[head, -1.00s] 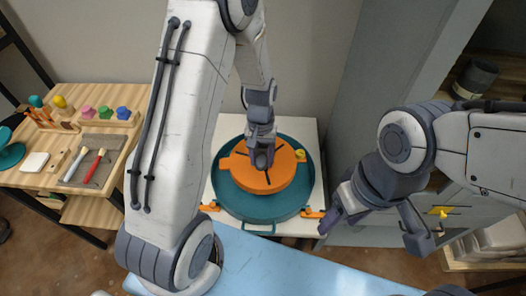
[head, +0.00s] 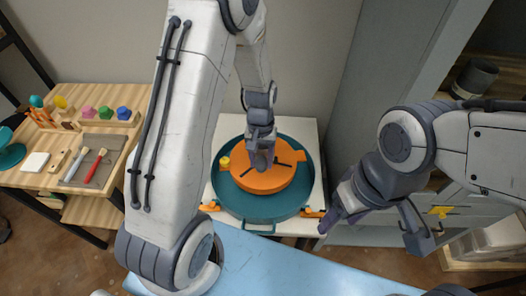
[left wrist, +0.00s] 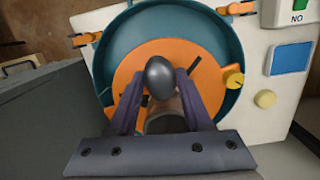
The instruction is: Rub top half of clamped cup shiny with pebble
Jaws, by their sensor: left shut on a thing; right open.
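My left gripper (head: 262,162) is over the orange wheel disc (head: 268,180) inside the teal basin (head: 245,205). In the left wrist view, its fingers (left wrist: 160,88) are shut on a smooth dark egg-shaped pebble (left wrist: 160,74). Part of a greyish-brown cup (left wrist: 166,122) shows between the fingers beyond them, on the disc; the gripper hides most of it. I cannot tell whether the pebble touches the cup. A yellow knob (head: 225,163) sits at the disc's left edge. My right gripper (head: 372,232) is open and empty, right of the basin.
A wooden table (head: 60,184) at left holds brushes on a grey mat (head: 110,146), coloured pieces and a white block (head: 35,162). A blue bench (head: 270,262) lies in front. A cabinet with a yellow key (head: 440,212) stands at right. The white wheel housing has a blue panel (left wrist: 291,58).

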